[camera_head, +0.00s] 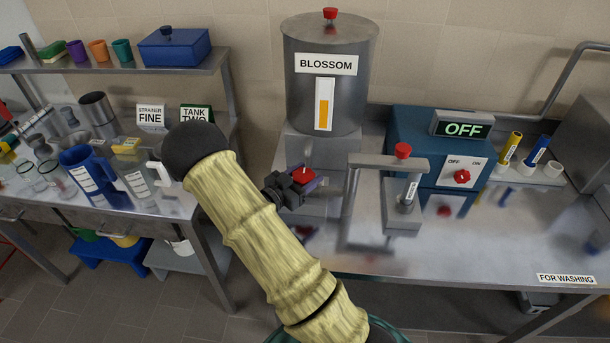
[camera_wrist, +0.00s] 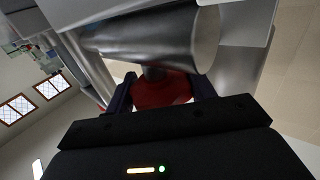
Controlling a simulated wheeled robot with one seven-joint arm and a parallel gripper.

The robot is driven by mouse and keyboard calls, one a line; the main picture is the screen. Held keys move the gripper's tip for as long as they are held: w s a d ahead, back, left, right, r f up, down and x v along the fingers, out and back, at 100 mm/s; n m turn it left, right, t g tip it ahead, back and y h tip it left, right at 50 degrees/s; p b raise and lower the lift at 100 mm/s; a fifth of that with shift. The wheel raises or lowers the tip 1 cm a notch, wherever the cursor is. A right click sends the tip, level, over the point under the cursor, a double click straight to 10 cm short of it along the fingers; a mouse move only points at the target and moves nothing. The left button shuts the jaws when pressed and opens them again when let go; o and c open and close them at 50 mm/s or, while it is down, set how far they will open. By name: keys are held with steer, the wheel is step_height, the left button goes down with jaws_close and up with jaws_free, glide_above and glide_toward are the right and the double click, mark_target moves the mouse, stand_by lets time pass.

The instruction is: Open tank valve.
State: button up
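The steel tank (camera_head: 325,85) marked BLOSSOM stands on a metal block at the back of the bench. A red valve handle (camera_head: 303,174) sits low in front of it. My gripper (camera_head: 302,181) is at this handle, its fingers on either side. In the wrist view the red handle (camera_wrist: 160,91) lies between the two dark blue fingers (camera_wrist: 162,95), under a steel pipe (camera_wrist: 155,45). The fingers are apart, and I cannot tell whether they press on the handle. The black gripper body hides its lower part.
Right of my gripper stands a grey metal frame (camera_head: 388,162) with a red knob on top. Behind it is a blue box (camera_head: 430,140) with a lit OFF display (camera_head: 462,125) and red switch. A side table (camera_head: 115,190) at left holds jugs and cups. The front bench is mostly clear.

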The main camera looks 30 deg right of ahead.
steer(key=c, duration=0.3)
steer(key=shift+c, duration=0.2)
steer(key=shift+n+t+y+b, duration=0.35)
steer(key=shift+n+t, duration=0.15)
steer(key=shift+t, duration=0.3)
steer(key=n+t+y+b, duration=0.2)
steer(key=n+t, duration=0.1)
steer(key=t, duration=0.1)
steer(key=shift+f, duration=0.2)
steer(key=n+t+y+b, duration=0.3)
steer(key=y, duration=0.1)
steer(key=shift+w+t+b, duration=0.1)
steer(key=shift+t+b, duration=0.25)
steer(key=shift+t, duration=0.05)
steer(key=n+t+y+b, duration=0.1)
steer(key=n+y+b, duration=0.1)
steer(key=y, duration=0.1)
steer(key=n+t+y+b, duration=0.2)
steer(key=n+y, duration=0.1)
steer(key=shift+a+r+y, duration=0.1)
steer(key=shift+y, duration=0.25)
steer(key=shift+w+a+r+n+y+b, duration=0.1)
steer(key=shift+n+y+b, duration=0.85)
steer(key=shift+y, duration=0.7)
steer(key=shift+a+r+n+y+b, duration=0.1)
steer(key=shift+n+y+b, duration=0.4)
steer(key=shift+n+y, duration=0.95)
steer(key=shift+y, duration=0.5)
steer(key=o, duration=1)
